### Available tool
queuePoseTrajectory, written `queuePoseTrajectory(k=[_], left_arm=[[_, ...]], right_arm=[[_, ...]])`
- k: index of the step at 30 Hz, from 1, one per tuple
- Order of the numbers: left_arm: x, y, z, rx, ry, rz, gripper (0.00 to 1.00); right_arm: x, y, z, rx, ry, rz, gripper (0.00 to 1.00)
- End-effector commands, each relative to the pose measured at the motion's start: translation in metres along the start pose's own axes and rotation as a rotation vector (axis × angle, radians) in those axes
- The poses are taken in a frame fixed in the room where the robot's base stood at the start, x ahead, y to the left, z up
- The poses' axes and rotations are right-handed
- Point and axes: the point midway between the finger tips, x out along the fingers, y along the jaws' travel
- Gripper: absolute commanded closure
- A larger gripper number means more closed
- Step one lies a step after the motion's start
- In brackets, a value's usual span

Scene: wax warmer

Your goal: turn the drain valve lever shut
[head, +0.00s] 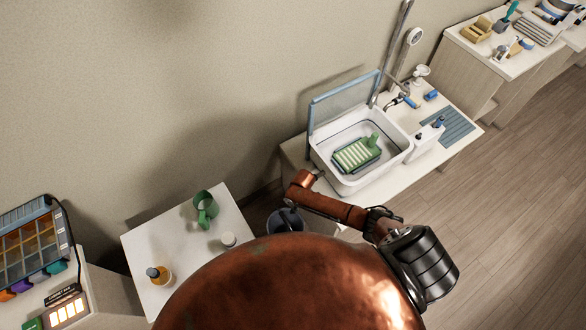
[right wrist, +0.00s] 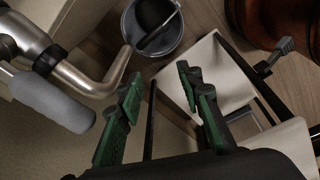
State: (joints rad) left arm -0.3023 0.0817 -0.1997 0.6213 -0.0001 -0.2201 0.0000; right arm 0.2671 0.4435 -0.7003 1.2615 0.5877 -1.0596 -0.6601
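A silver drain pipe (right wrist: 100,84) runs in from the left of the right wrist view, with a dark collar on it. Its curved end reaches over toward a bucket. A thick grey lever grip (right wrist: 50,100) slants across the lower left, beside the pipe. My right gripper (right wrist: 158,84) has green-padded fingers spread apart, with nothing between them. Its left finger is to the right of the grip's end; whether they touch, I cannot tell. The head view does not clearly show the lever or the right fingertips. My left gripper is in neither view.
The grey-blue bucket (right wrist: 170,42) stands on the floor below the pipe; it also shows in the head view (head: 271,226). A white sink (head: 342,178) with a green rack is set in the counter. A small white table (head: 135,248) holds a green mug (head: 205,207) and jars.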

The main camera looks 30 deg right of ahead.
Motion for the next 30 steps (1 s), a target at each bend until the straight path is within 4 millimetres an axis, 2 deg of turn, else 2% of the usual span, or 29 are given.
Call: queuePoseTrajectory(k=[1, 3, 6, 10, 13, 16, 30], left_arm=[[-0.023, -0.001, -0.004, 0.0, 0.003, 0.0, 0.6], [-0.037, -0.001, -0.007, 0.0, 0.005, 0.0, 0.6], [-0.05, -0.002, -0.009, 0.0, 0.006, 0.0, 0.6], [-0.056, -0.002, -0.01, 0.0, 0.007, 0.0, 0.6], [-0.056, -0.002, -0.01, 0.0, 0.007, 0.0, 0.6], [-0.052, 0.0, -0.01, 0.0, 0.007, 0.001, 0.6], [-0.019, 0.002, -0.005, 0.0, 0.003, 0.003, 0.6]], right_arm=[[-0.042, 0.017, -0.016, -0.085, -0.011, -0.006, 0.67], [-0.077, 0.03, -0.027, -0.201, -0.035, -0.031, 0.67], [-0.115, 0.05, -0.032, -0.337, -0.079, -0.061, 0.67], [-0.138, 0.07, -0.026, -0.431, -0.119, -0.087, 0.67], [-0.144, 0.077, -0.023, -0.461, -0.133, -0.096, 0.67], [-0.142, 0.078, -0.021, -0.468, -0.136, -0.098, 0.67], [-0.107, 0.076, -0.016, -0.465, -0.134, -0.096, 0.67]])
